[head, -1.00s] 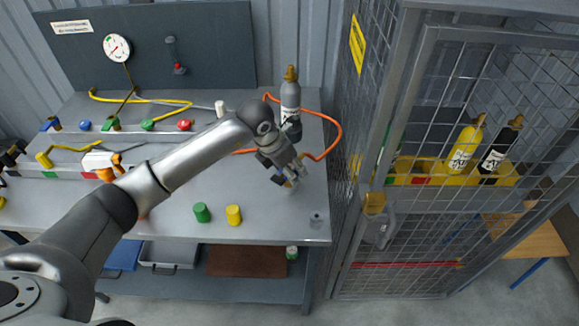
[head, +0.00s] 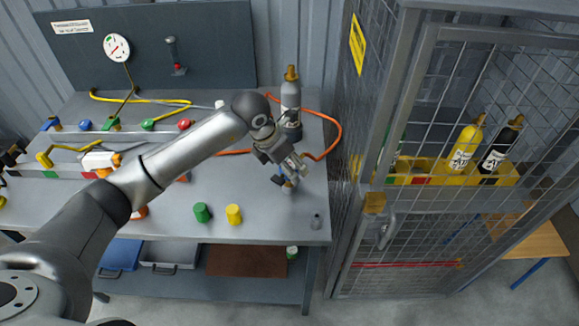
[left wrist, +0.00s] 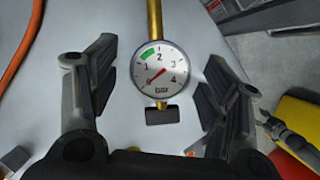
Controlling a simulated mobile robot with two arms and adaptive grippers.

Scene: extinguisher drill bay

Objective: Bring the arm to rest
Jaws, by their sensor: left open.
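My left gripper (head: 289,173) hangs low over the right part of the bench (head: 262,212), at the end of the arm that crosses the head view from the left. In the left wrist view its two fingers (left wrist: 160,75) are spread apart. A round white gauge (left wrist: 160,72) with a red needle and a green band, on a brass stem, shows between them. Gaps show on both sides of the gauge, so the fingers look clear of it. The needle points to the low end of the scale. My right gripper is in neither view.
A grey cylinder (head: 291,103) with a brass valve stands behind the gripper, an orange hose (head: 338,135) around it. A green cap (head: 202,213) and a yellow cap (head: 233,214) stand near the front edge. A mesh cage (head: 385,224) rises close to the right.

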